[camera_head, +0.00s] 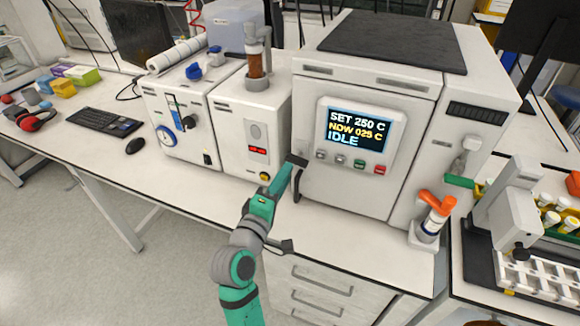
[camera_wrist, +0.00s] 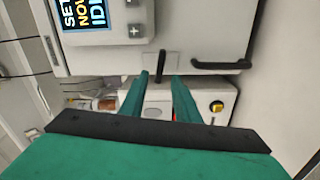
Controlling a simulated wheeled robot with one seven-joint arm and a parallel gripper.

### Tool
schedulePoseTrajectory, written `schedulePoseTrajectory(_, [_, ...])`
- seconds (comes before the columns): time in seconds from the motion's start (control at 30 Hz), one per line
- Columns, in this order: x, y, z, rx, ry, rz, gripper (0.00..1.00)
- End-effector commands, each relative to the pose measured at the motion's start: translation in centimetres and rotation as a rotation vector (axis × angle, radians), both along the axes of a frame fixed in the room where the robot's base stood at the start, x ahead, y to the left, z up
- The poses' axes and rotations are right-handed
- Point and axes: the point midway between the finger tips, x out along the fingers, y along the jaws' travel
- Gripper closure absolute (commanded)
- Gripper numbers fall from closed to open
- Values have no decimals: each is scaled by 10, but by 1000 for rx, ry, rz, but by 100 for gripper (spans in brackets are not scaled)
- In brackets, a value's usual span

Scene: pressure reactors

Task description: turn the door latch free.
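The white reactor (camera_head: 370,75) has a closed-looking front door with a screen reading SET 250 C, NOW 025 C, IDLE. A short dark latch (camera_head: 297,159) is at the door's left edge, above a black vertical door handle (camera_head: 298,183). My green gripper (camera_head: 285,175) reaches up to the latch from the front left. In the wrist view the latch (camera_wrist: 160,66) lies between the tips of my two fingers (camera_wrist: 160,76), with gaps visible on both sides. The fingers are open. The handle (camera_wrist: 222,65) is to the right there, clear of the fingers.
A white unit with a red display (camera_head: 250,130) stands close to the left of the reactor. An orange-topped valve (camera_head: 433,215) stands at its right front. The bench's front strip (camera_head: 350,235) is clear. Drawers (camera_head: 310,285) are below the bench edge. A sample rack (camera_head: 550,270) is at far right.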

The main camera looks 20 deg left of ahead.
Motion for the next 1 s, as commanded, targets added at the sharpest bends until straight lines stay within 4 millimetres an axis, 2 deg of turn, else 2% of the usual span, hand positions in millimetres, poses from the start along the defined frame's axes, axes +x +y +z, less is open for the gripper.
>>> schedulePoseTrajectory(0.1, [-18,0,0,0,1,1,71])
schedulePoseTrajectory(0.3, [-32,0,0,0,0,-1,71])
schedulePoseTrajectory(0.83, [-32,-4,0,0,0,-7,71])
schedulePoseTrajectory(0.93, [-34,-6,-8,8,8,-2,71])
schedulePoseTrajectory(1.0, [-37,-10,-21,27,20,7,71])
